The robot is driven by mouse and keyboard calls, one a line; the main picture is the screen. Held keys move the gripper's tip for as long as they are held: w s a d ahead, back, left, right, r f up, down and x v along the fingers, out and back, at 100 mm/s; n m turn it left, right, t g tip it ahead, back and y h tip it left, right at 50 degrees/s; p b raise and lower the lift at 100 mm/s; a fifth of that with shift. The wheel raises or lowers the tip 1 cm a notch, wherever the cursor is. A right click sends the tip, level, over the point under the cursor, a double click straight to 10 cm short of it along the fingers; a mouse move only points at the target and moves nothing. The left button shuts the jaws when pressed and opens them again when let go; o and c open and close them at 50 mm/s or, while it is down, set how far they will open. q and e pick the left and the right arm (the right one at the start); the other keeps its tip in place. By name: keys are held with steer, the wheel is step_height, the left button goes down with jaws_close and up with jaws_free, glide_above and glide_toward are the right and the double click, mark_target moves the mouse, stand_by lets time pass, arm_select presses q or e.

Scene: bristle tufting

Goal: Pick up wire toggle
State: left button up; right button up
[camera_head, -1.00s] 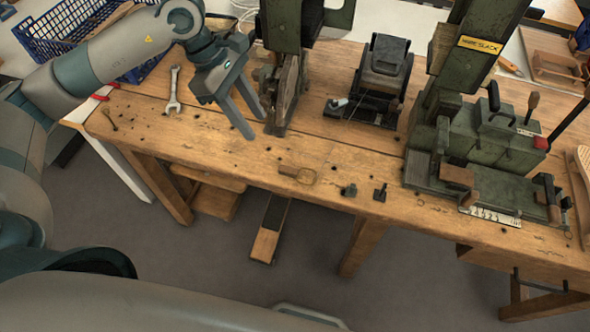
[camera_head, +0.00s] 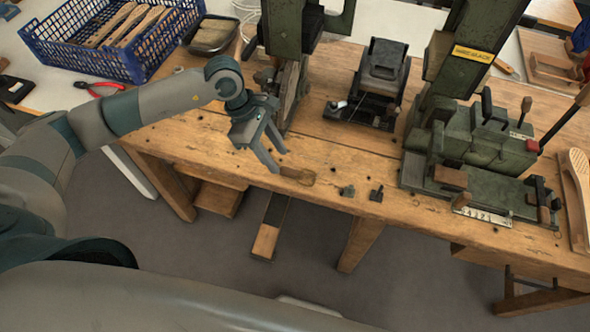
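The wire toggle appears to be the small wooden piece (camera_head: 300,176) lying flat near the front edge of the workbench (camera_head: 225,165). Its fine detail is too small to make out. My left gripper (camera_head: 280,161) is just left of it and above the bench. Its two fingers are apart, with nothing visible between them, and they point down and right toward the piece. I cannot tell whether a fingertip touches it. My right gripper is out of view.
A green machine (camera_head: 285,30) stands behind my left gripper. A small dark device (camera_head: 380,70) and a larger green machine (camera_head: 470,145) stand to the right. A blue crate (camera_head: 85,60) is at upper left.

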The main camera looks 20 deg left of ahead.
mark_target(290, 171)
arm_select(q)
steer(key=shift+d+f, duration=0.15)
steer(key=shift+f, duration=0.25)
steer(key=shift+w+d+f+p, duration=0.1)
steer(key=shift+d+f+p, duration=0.25)
steer(key=shift+p, duration=0.25)
steer(key=p+x, duration=0.1)
steer(key=x, duration=0.2)
steer(key=shift+w+d+f+p, duration=0.2)
steer(key=shift+d+f+p, duration=0.1)
steer(key=shift+p, duration=0.1)
steer(key=shift+f, duration=0.25)
jaws_close()
